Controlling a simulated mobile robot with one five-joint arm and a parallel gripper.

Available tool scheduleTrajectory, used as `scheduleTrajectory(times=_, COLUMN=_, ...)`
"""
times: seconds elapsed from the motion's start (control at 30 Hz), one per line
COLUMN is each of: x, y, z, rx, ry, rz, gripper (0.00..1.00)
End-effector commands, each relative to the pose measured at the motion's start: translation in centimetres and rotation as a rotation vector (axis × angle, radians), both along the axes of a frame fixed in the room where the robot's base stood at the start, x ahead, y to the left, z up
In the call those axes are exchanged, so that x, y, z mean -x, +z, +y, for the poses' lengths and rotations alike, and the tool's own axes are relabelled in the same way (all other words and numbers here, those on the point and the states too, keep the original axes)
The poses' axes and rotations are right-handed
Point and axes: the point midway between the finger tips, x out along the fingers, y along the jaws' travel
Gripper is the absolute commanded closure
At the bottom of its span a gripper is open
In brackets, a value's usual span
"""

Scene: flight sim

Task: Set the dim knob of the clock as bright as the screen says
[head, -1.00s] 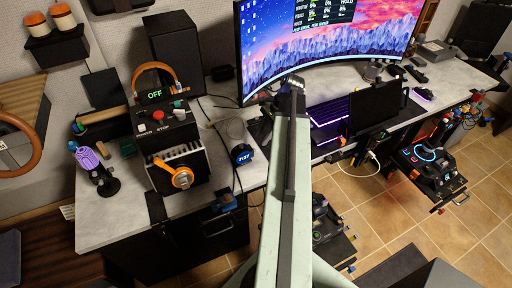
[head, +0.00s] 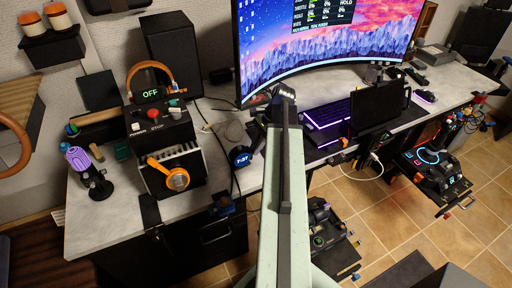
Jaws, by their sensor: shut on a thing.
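The clock (head: 240,156) is a small dark round unit with lit blue digits, on the desk just left of my arm. Its dim knob cannot be made out. My gripper (head: 258,134) is mostly hidden behind my arm, close to the clock's upper right. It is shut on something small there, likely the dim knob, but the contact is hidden. The large curved screen (head: 330,55) shows a dark panel (head: 323,14) with percent values and the word HOLD. The panel's small lines are too fine to read fully.
A lit keyboard (head: 325,127) and a small dark screen (head: 378,107) are right of my arm.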

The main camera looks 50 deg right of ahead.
Motion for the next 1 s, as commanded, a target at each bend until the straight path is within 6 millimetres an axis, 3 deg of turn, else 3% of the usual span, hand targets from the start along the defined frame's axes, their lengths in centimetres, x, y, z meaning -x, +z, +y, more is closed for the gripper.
scheduleTrajectory(times=0.37, x=-0.2, y=0.0, z=-0.1, rx=-0.03, ry=0.0, rz=0.096, gripper=1.0)
scheduleTrajectory(times=0.4, x=-0.2, y=0.0, z=-0.1, rx=-0.03, ry=0.0, rz=0.096, gripper=0.84)
scheduleTrajectory(times=0.47, x=-0.2, y=0.0, z=-0.1, rx=-0.03, ry=0.0, rz=0.096, gripper=0.67)
scheduleTrajectory(times=0.5, x=-0.2, y=0.0, z=-0.1, rx=-0.03, ry=0.0, rz=0.096, gripper=0.64)
scheduleTrajectory(times=0.83, x=-0.3, y=0.3, z=-0.1, rx=-0.029, ry=0.002, rz=0.094, gripper=0.64)
scheduleTrajectory(times=1.0, x=-0.1, y=2.1, z=-0.7, rx=-0.029, ry=0.001, rz=0.095, gripper=0.64)
